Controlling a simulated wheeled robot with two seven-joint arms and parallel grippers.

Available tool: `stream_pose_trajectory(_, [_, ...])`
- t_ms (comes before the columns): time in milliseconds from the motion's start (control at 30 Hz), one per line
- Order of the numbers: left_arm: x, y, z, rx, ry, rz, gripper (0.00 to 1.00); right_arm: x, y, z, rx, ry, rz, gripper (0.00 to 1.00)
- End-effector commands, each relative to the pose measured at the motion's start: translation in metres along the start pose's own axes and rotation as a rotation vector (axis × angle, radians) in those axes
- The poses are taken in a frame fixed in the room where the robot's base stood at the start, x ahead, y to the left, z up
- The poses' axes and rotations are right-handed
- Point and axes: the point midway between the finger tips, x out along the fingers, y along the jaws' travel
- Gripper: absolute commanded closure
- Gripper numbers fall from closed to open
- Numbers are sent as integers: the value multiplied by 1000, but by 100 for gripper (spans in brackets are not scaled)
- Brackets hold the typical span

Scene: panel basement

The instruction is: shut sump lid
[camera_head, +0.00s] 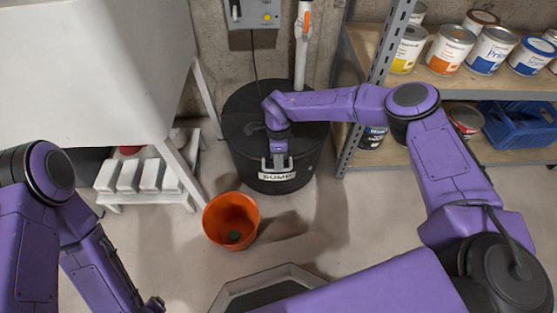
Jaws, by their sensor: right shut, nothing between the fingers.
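The sump (312,160) is a round black tub with a white label reading SUMP on its front. Its dark lid (240,105) lies across the top and looks flat; my right arm hides part of it, so I cannot tell whether its edge sits fully down. My right gripper (277,168) is shut and empty, pointing down at the front rim just above the label. I cannot tell whether it touches the lid. My left arm is at the lower left, with its end (153,304) near the bottom edge; its fingers are not clear.
An orange bucket (231,220) stands on the floor in front of the sump. A white sink (85,70) on legs is at left, with white blocks (140,176) below. Metal shelving (360,120) with paint cans (450,48) is at right. A white pipe (301,50) rises behind the sump.

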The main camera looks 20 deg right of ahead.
Motion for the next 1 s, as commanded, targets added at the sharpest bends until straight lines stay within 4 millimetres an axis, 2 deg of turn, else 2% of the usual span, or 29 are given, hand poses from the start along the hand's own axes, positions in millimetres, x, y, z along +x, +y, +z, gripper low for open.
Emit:
stream_pose_trajectory(67, [-1,0,0,0,0,0,28,4,4,0,-5,6,10,100])
stream_pose_trajectory(167, [-12,-1,-5,0,0,0,28,-10,6,-2,-3,5,8,100])
stream_pose_trajectory(300, [-40,-4,-17,0,1,0,28,-52,11,-4,6,-1,-1,100])
stream_pose_trajectory(367, [-38,-3,-16,0,1,0,28,-64,10,-4,5,-2,-4,100])
stream_pose_trajectory(500, [-46,-4,-20,0,1,0,28,-102,13,-5,7,-3,-4,100])
stream_pose_trajectory(600, [-50,-5,-21,0,1,0,28,-122,14,-6,8,-3,-3,100])
stream_pose_trajectory(767, [-53,-5,-22,0,1,0,28,-138,15,-6,8,-3,-3,100])
stream_pose_trajectory(1000, [-52,-5,-22,0,1,0,28,-140,15,-5,9,-2,-2,100])
